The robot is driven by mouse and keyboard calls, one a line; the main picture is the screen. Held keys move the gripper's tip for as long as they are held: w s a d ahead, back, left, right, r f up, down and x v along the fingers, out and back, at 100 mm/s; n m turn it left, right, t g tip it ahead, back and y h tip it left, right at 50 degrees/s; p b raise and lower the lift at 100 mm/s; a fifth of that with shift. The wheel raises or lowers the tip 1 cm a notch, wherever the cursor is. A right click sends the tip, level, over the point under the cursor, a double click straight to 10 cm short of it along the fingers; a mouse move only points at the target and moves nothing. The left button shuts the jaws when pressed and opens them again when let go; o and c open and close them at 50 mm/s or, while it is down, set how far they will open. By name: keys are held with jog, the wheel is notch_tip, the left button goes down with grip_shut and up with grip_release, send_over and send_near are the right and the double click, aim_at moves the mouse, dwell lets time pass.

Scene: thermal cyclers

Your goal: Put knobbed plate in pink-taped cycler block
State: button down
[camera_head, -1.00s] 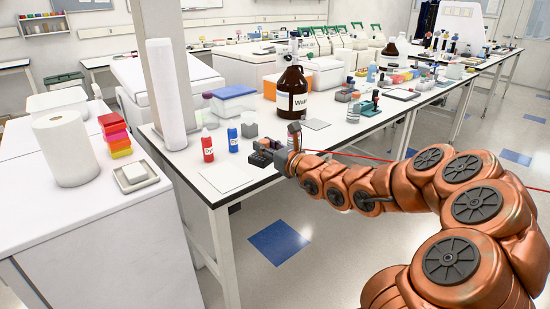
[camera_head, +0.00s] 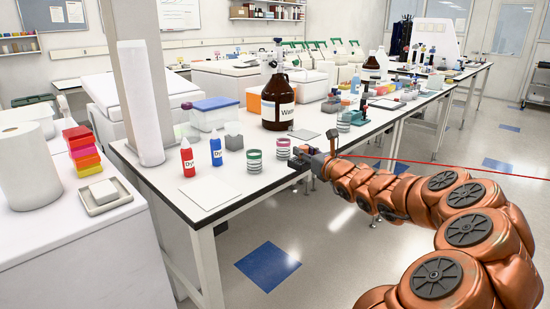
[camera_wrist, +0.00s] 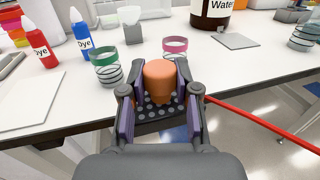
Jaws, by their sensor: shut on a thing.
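The knobbed plate is a dark, perforated plate (camera_wrist: 152,112) with an orange knob (camera_wrist: 160,76). My gripper (camera_wrist: 160,94) is shut on the knob, one finger on each side, with the plate beneath. In the head view, my gripper (camera_head: 322,160) holds the dark plate (camera_head: 298,163) just off the bench's front edge. Floor shows past the plate in the wrist view. White machines with green handles (camera_head: 312,50) stand far along the benches and may be the cyclers. I cannot make out pink tape on any of them.
A green-ringed jar (camera_head: 254,161) and a pink-ringed jar (camera_head: 283,147) stand near the plate. Dye bottles (camera_head: 216,152) and a brown water bottle (camera_head: 278,98) stand around them. A red line (camera_head: 440,164) crosses by my arm. Floor is open at right.

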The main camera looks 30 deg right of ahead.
aim_at(302, 171)
jog(key=w, duration=0.3)
jog(key=w+a, duration=0.1)
jog(key=w, duration=0.2)
jog(key=w+a+f, duration=0.1)
jog(key=w, duration=0.2)
jog(key=shift+w+a, duration=0.15)
jog(key=shift+w, duration=0.25)
jog(key=shift+w+f, duration=0.15)
jog(key=shift+f, duration=0.7)
jog(key=shift+w+f, duration=0.15)
jog(key=shift+f, duration=0.7)
jog(key=shift+f, duration=0.15)
jog(key=c, duration=0.8)
grip_release()
jog(key=shift+c, duration=0.2)
jog(key=shift+r, duration=0.25)
jog(key=s, duration=0.8)
jog(key=s+b, duration=0.1)
jog(key=s, duration=0.3)
jog(key=shift+a+f, duration=0.1)
jog(key=shift+a, duration=0.15)
